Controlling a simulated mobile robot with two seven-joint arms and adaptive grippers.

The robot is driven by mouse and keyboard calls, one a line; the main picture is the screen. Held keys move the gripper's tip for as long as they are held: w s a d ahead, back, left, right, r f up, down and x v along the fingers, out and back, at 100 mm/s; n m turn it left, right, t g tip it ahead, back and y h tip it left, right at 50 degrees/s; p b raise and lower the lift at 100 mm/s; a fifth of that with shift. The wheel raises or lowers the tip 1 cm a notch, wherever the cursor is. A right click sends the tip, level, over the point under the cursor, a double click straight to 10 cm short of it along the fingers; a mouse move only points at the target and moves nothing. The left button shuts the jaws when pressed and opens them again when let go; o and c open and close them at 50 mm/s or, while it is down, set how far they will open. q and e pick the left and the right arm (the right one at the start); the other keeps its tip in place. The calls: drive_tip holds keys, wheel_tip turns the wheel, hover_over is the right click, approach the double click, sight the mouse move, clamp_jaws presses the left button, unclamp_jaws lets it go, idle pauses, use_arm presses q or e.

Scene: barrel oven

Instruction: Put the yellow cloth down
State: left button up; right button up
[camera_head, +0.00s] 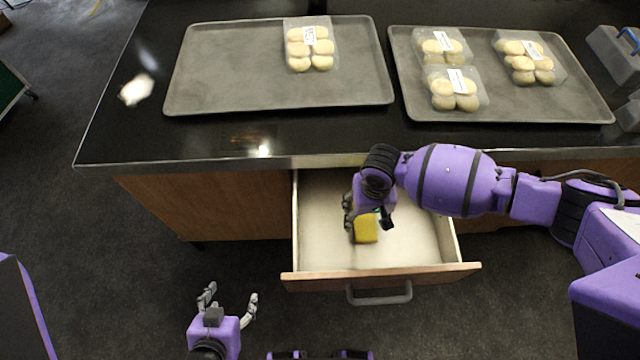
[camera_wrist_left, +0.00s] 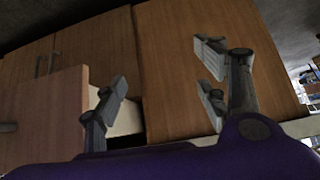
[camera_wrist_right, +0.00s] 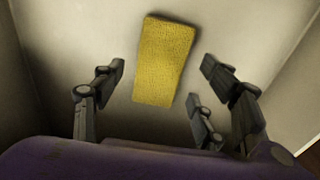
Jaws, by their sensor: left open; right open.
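The yellow cloth (camera_head: 366,229) lies in the open drawer (camera_head: 420,250), partly hidden by my right gripper in the head view. In the right wrist view the cloth (camera_wrist_right: 164,60) lies flat on the pale drawer floor, just beyond the fingertips and apart from them. My right gripper (camera_head: 368,220) is over the drawer; its fingers are spread with nothing between them (camera_wrist_right: 160,85). My left gripper (camera_head: 230,295) is open and empty, low in front of the counter, left of the drawer. In the left wrist view its fingers (camera_wrist_left: 160,75) are spread before the wooden cabinet front.
The drawer handle (camera_head: 379,293) faces front. On the black counter (camera_head: 260,145) stand a left tray (camera_head: 240,75) with one pack of buns (camera_head: 310,48) and a right tray (camera_head: 530,105) with several packs. The floor (camera_head: 230,265) left of the drawer is clear.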

sight(364, 221)
wheel_tip(364, 221, up, 10)
drive_tip(key=p, duration=0.1)
drive_tip(key=shift+f, duration=0.1)
idle(0.4)
